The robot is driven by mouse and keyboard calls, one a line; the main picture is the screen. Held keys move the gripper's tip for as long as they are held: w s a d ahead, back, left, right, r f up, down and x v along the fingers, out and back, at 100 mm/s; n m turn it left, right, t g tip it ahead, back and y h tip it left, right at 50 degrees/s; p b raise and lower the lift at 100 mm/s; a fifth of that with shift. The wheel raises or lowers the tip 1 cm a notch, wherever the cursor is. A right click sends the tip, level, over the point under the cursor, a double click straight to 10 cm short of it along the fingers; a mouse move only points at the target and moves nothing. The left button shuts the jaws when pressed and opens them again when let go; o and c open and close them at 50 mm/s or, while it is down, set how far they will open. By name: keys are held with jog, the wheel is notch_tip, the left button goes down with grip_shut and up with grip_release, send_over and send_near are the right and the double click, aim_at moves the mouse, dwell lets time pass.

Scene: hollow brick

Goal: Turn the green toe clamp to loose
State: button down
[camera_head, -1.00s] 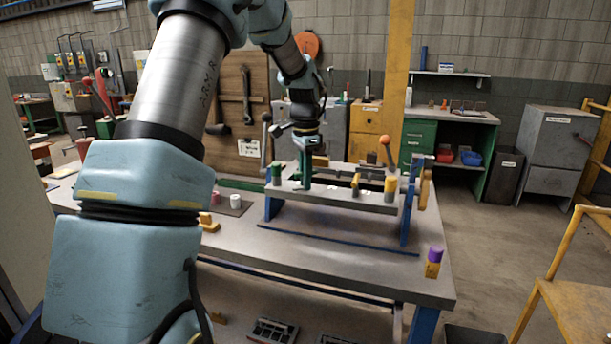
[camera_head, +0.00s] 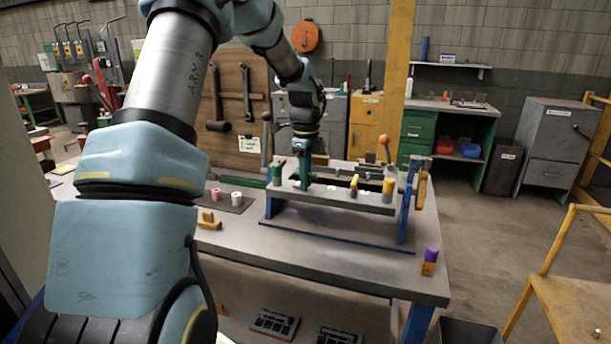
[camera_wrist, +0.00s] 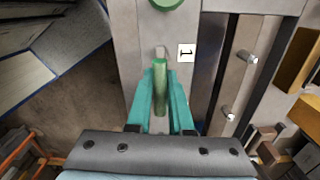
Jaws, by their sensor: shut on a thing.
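A grey fixture with a long flat bar (camera_head: 335,202) stands on blue end supports on the bench. The green toe clamp (camera_wrist: 160,88) shows in the wrist view as a slim green bar beside a white label marked 1 (camera_wrist: 186,53). My gripper (camera_wrist: 160,75) has its teal fingers shut on this bar, one on each side. In the head view my gripper (camera_head: 304,182) reaches down to the bar near its left end.
A green cylinder (camera_head: 277,172) stands just left of my gripper. Yellow-topped pieces (camera_head: 389,187) and an orange ball-topped lever (camera_head: 384,142) are on the right of the fixture. A purple-topped yellow block (camera_head: 430,262) sits at the bench's right corner.

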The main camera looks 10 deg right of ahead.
jog(key=shift+m, duration=0.6)
jog(key=c, duration=0.8)
grip_release()
jog(key=shift+c, duration=0.2)
notch_tip(320, 180, up, 11)
jog(key=shift+f+b, duration=0.1)
jog(key=shift+b, duration=1.15)
jog(key=shift+a, duration=0.1)
jog(key=s+a+f+n, duration=0.6)
jog(key=s+a+n, duration=0.4)
jog(key=n, duration=0.2)
jog(key=s+a+f+n+t, duration=0.1)
jog(key=s+a+f+n, duration=0.4)
jog(key=s+a+n, duration=0.5)
jog(key=s+n, duration=0.1)
jog(key=n, duration=0.2)
jog(key=shift+a+f+t, duration=0.2)
jog(key=shift+f+t, duration=0.1)
jog(key=shift+f, duration=0.05)
